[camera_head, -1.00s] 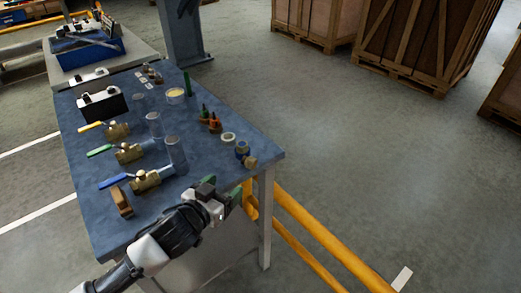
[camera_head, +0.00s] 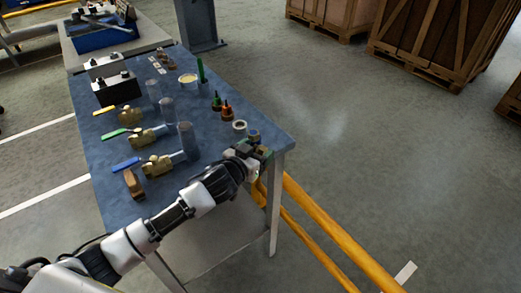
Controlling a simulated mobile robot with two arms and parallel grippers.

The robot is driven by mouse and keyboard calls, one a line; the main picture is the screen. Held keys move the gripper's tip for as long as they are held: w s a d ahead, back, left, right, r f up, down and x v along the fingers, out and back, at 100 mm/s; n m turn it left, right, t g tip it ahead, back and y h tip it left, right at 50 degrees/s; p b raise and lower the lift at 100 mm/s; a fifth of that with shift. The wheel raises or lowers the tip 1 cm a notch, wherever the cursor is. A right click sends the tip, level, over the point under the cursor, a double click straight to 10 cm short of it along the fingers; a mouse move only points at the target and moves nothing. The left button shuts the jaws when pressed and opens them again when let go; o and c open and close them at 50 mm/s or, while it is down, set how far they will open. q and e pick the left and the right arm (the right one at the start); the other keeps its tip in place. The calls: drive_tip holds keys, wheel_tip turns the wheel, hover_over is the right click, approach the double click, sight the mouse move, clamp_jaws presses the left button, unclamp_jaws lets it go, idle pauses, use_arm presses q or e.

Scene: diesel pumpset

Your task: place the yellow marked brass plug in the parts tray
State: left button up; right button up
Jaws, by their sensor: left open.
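My left gripper (camera_head: 262,151) reaches over the bench's near right corner with its jaws open. A small brass-coloured piece, possibly the brass plug, showed at this corner earlier. The gripper now covers that spot, so I cannot see whether the piece is between the fingers. No yellow mark can be made out. A small dark blue and brown round item (camera_head: 254,135) stands just behind the gripper. A blue tray (camera_head: 100,41) with tools and parts in it stands on the far bench at the upper left; I cannot tell if it is the parts tray. My right gripper is not in view.
The blue-topped bench (camera_head: 215,120) holds several brass valves, including a blue-handled one (camera_head: 158,166), clear cylinders, a pale tape roll (camera_head: 240,127) and small orange-based bottles (camera_head: 226,110). A wooden block (camera_head: 134,184) lies at the left. Yellow rails (camera_head: 320,226) run below the right edge.

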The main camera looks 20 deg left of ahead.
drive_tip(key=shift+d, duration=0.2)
use_arm(q)
drive_tip(key=shift+c, duration=1.1)
drive_tip(key=c, duration=1)
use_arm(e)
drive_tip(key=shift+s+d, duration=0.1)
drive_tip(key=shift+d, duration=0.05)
use_arm(q)
drive_tip(key=shift+r, duration=0.1)
wheel_tip(320, 180, up, 4)
drive_tip(key=shift+f, duration=0.15)
drive_tip(key=s+d+r, duration=0.3)
drive_tip(key=d+r, duration=0.4)
drive_tip(key=d, duration=0.4)
drive_tip(key=s+a+f+n+y, duration=0.1)
drive_tip(key=s+a+f, duration=0.1)
drive_tip(key=s+a, duration=0.2)
drive_tip(key=s+a+f+n+y+p, duration=0.1)
drive_tip(key=s+a, duration=0.3)
drive_tip(key=s, duration=0.4)
drive_tip(key=s+a+f+n+y, duration=0.1)
drive_tip(key=s+a+f+y, duration=0.1)
drive_tip(key=s+a, duration=0.3)
drive_tip(key=shift+s+f+t+p, duration=0.3)
drive_tip(key=shift+s+f+t, duration=0.1)
drive_tip(key=shift+s, duration=0.2)
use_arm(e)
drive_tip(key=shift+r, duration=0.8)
